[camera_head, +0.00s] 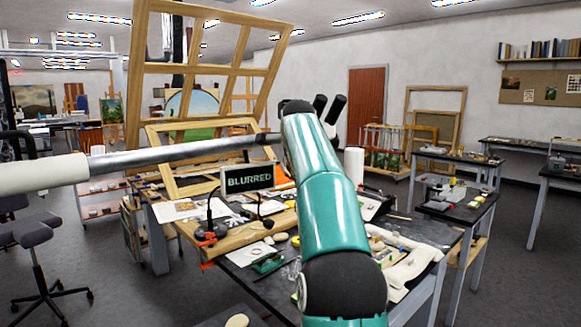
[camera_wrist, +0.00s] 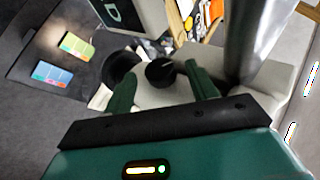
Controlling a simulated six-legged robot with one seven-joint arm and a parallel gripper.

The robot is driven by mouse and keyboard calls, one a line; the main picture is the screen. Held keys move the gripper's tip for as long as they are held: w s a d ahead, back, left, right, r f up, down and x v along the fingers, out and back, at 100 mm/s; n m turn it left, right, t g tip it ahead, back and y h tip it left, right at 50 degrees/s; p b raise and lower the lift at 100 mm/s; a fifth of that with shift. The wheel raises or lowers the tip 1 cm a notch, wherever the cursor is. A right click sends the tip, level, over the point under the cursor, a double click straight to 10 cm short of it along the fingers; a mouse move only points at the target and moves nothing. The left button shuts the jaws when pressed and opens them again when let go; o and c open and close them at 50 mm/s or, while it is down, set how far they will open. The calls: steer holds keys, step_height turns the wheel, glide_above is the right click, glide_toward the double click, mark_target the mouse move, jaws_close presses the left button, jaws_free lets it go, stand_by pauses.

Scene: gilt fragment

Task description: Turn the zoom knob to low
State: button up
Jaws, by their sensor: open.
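The zoom knob (camera_wrist: 160,73) is a round black knob with a pale mark, on a pale microscope body (camera_wrist: 230,77) in the wrist view. My gripper (camera_wrist: 160,75) is open, with one green finger on each side of the knob. A gap shows on both sides, so the fingers look apart from it. In the head view my teal arm hides the gripper, the knob and most of the microscope; its dark eyepieces (camera_head: 336,108) show past the arm. A small black screen (camera_head: 248,178) reads "BLURRED".
A metal boom (camera_head: 190,152) crosses to the microscope at the left, close to my arm. The cluttered workbench (camera_head: 420,275) holds papers, tools and fragments. A wooden easel frame (camera_head: 195,68) stands behind. Floor (camera_head: 520,270) is clear at the right.

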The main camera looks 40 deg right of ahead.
steer(key=v, duration=1)
steer(key=shift+s+a+r, duration=0.15)
steer(key=shift+s+r, duration=0.05)
steer(key=shift+r, duration=0.15)
